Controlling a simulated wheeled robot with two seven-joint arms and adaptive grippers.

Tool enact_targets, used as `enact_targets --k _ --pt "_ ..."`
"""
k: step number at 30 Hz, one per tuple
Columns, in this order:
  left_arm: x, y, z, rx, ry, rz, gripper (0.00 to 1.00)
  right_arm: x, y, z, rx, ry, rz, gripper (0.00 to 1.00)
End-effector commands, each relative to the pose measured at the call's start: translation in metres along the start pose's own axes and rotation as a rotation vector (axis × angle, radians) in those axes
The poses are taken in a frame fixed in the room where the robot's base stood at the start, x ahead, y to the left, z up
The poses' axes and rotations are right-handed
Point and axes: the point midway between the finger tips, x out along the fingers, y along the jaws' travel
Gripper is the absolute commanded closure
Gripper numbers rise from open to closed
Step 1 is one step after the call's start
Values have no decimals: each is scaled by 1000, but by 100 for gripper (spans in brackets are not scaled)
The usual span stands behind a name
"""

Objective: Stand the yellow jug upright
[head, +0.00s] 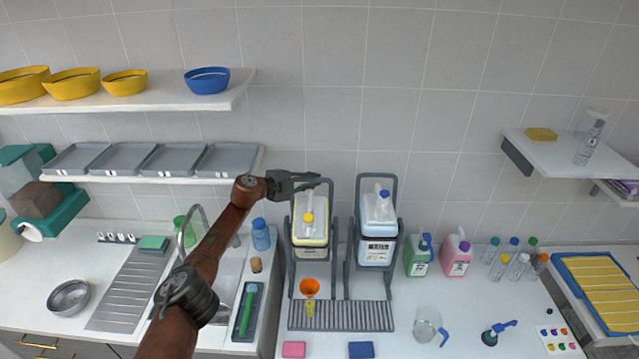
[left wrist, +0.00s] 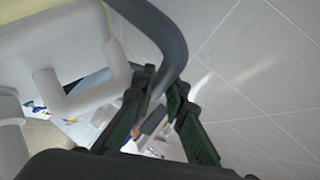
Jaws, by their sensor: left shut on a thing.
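The yellow jug (head: 311,236) sits in the left grey tilting cradle (head: 291,255) on the counter. It has a pale, yellowish body and a yellow cap (head: 308,217). The cap sits low and toward me, so the jug looks tipped forward; the exact angle is hard to tell. My left gripper (head: 317,180) is at the top of this cradle. In the left wrist view, its fingers (left wrist: 162,112) are shut around the dark cradle bar (left wrist: 165,45), with the pale jug (left wrist: 75,40) beside them at the left. My right gripper is not in view.
A blue-capped jug (head: 377,225) stands in the right cradle. An orange funnel (head: 310,287) over a small yellow bottle (head: 310,308) stands below the yellow jug, on a grey drip grate (head: 350,316). Green (head: 418,258) and pink (head: 456,256) bottles stand to the right. A shelf (head: 180,178) is at the left.

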Motion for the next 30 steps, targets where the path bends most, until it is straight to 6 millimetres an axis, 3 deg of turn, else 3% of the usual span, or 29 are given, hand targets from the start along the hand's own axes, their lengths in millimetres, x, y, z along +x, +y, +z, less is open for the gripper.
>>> enact_targets --k 14,15,18,30 --pt "-5 -1 3 -1 -3 -4 100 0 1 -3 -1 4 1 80" --pt "-5 -1 3 -1 -3 -4 86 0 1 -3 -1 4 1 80" --pt "-5 0 4 -1 -4 -3 81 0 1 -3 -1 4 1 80" --pt "-4 2 5 -2 -5 0 81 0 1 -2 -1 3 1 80"
